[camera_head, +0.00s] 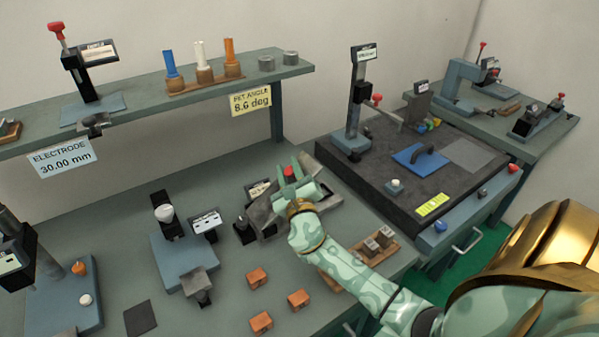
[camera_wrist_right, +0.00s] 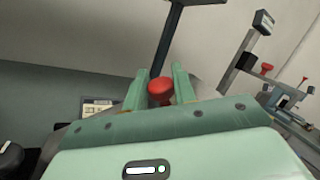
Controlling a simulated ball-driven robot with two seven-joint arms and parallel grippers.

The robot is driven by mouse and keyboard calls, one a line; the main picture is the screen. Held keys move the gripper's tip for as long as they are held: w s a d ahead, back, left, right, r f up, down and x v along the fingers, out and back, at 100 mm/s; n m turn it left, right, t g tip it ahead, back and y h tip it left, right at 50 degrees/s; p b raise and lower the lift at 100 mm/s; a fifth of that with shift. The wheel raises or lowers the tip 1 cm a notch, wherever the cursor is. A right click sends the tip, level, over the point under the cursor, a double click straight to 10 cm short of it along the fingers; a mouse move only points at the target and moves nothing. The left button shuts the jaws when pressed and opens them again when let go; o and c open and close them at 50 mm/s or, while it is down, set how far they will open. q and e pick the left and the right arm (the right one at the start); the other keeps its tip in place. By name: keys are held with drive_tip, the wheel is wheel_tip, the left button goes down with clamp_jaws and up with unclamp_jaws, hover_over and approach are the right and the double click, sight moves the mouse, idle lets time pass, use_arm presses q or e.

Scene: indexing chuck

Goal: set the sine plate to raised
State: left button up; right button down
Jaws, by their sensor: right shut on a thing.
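The sine plate (camera_head: 262,216) is a grey tilted device on the bench, partly hidden behind my right gripper and arm. My right gripper (camera_head: 290,175) is over it, shut on a red knob (camera_head: 289,171). In the right wrist view the red knob (camera_wrist_right: 160,91) sits between the two green fingers (camera_wrist_right: 159,88). A small label plate (camera_head: 259,189) stands beside the knob; it also shows in the right wrist view (camera_wrist_right: 97,108). The plate's exact tilt is hard to tell. My left gripper is not in view.
Orange blocks (camera_head: 258,278) lie on the bench in front. A wooden tray (camera_head: 331,281) with metal blocks is under my right forearm. A blue-based gauge (camera_head: 178,262) stands to the left. A shelf (camera_head: 137,105) runs behind, and a dark surface plate (camera_head: 376,190) is to the right.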

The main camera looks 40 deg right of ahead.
drive_tip(key=a+n, duration=0.1)
drive_tip(key=a+r+n+t, duration=0.1)
drive_tip(key=a+r+n+y+p, duration=0.1)
drive_tip(key=a+n, duration=0.1)
drive_tip(key=shift+w+r+t, duration=0.2)
drive_tip(key=shift+w+t, duration=0.05)
drive_tip(key=shift+t, duration=0.05)
drive_tip(key=shift+w+a+r+n+t+y+p, duration=0.15)
drive_tip(key=shift+a+n+t+y+p, duration=0.3)
drive_tip(key=shift+a+n, duration=0.8)
drive_tip(key=c, duration=1.2)
unclamp_jaws()
drive_tip(key=shift+o, duration=0.2)
drive_tip(key=b+v, duration=0.1)
drive_tip(key=v, duration=1.5)
drive_tip(key=shift+a, duration=0.15)
